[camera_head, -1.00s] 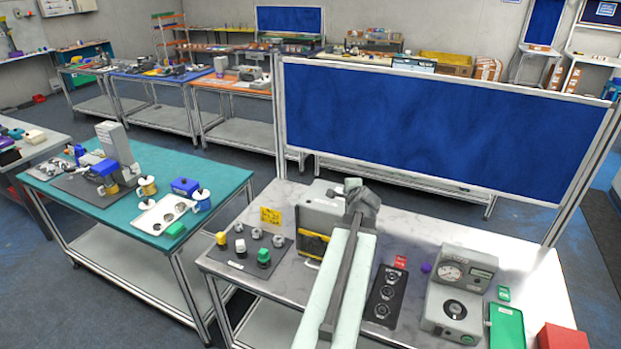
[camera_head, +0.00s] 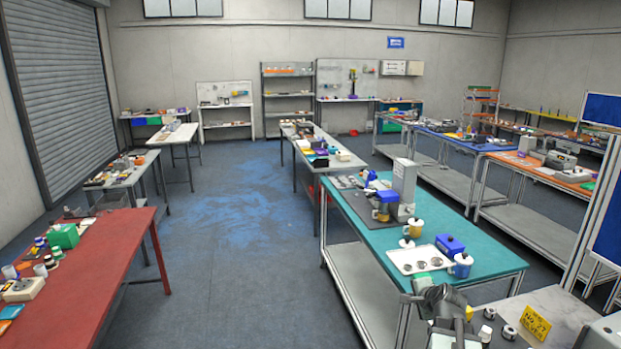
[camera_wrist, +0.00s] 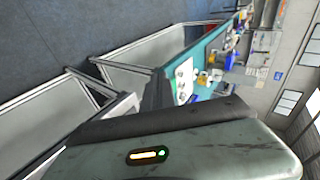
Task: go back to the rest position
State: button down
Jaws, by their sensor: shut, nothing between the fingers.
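My gripper (camera_head: 432,298) shows at the bottom of the head view, in front of the near edge of the teal table (camera_head: 350,215). It looks grey, folded close to my body, and is shut with nothing in it. In the wrist view its dark jaws (camera_wrist: 157,92) stick up past a grey-green part of my arm with a small lit indicator. The teal table (camera_wrist: 203,62) appears sideways beyond them. Parts of the gripper are hidden by the arm and the frame's bottom edge.
The near workbench (camera_head: 540,300) with a yellow sign (camera_head: 535,322) lies at the lower right. On the teal table stand a grey device (camera_head: 404,182), a white tray (camera_head: 418,260) and a blue box (camera_head: 449,244). A red table (camera_head: 85,275) is at left. Blue-grey floor (camera_head: 220,260) between is clear.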

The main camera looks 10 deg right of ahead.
jog(key=w+a+f+n+g+y+b, duration=0.1)
jog(key=a+f+n, duration=0.2)
jog(key=a, duration=0.6)
jog(key=a+f+n+g+y+b, duration=0.1)
jog(key=a+f+n+b, duration=0.2)
jog(key=a, duration=0.6)
jog(key=w+a+f+n+g+y, duration=0.1)
jog(key=a+f+n+g+y, duration=0.2)
jog(key=a, duration=0.6)
jog(key=s+a+f+n+g+h+b, duration=0.2)
jog(key=s+a+f+n, duration=0.2)
jog(key=s+a+f, duration=0.3)
jog(key=s+d+n+g+h, duration=0.1)
jog(key=s+n+g, duration=0.2)
jog(key=s+n, duration=0.2)
jog(key=shift+s+r, duration=0.35)
jog(key=shift+s, duration=0.15)
